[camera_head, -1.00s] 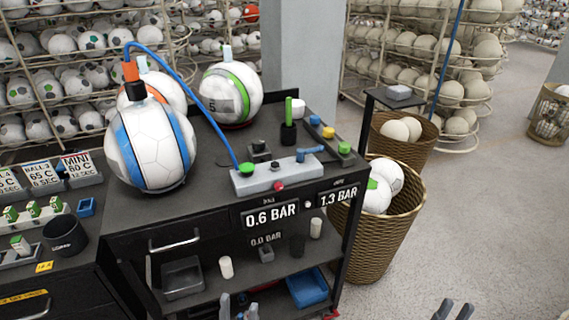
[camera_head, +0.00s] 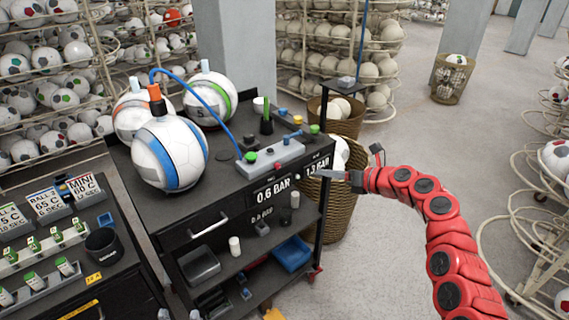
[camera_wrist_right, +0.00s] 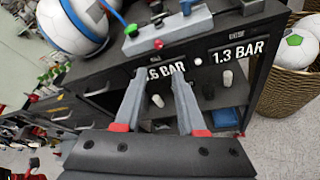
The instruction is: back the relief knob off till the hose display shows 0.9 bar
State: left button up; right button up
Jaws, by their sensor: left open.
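A grey valve block (camera_head: 262,163) on the cart top has a green knob (camera_head: 251,157), a blue lever and a small red knob (camera_head: 278,166) on its front. The pictures do not show which is the relief knob. Below it, the left display (camera_head: 272,191) reads 0.6 BAR and the right one (camera_head: 318,166) 1.3 BAR; their small labels are too small to read. My right gripper (camera_head: 322,173) is open and empty in front of the displays; its fingers (camera_wrist_right: 159,78) point towards the cart front in the wrist view. My left gripper (camera_head: 178,315) barely shows at the bottom edge, open.
A blue hose (camera_head: 205,96) runs from the ball (camera_head: 170,153) to the block. Other balls, a black-and-green tool and small parts share the cart top. Wicker baskets (camera_head: 329,220) stand right of the cart. A left bench (camera_head: 40,262) holds cards and a cup.

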send_near(279, 166)
jog(key=a, duration=0.1)
jog(key=x, duration=0.1)
jog(key=b+x, duration=0.1)
jog(key=x, duration=0.1)
jog(key=b+x, duration=0.1)
jog(key=x, duration=0.1)
jog(key=shift+d+f, duration=0.3)
jog(key=shift+f, duration=0.05)
jog(key=shift+w+a+f+b, duration=0.2)
jog(key=shift+w+a+b, duration=0.1)
jog(key=shift+b, duration=0.15)
jog(key=shift+w+a+b, duration=0.4)
jog(key=shift+w+b, duration=0.05)
jog(key=shift+w, duration=0.05)
jog(key=shift+c, duration=0.2)
jog(key=shift+r, duration=0.1)
grip_shut()
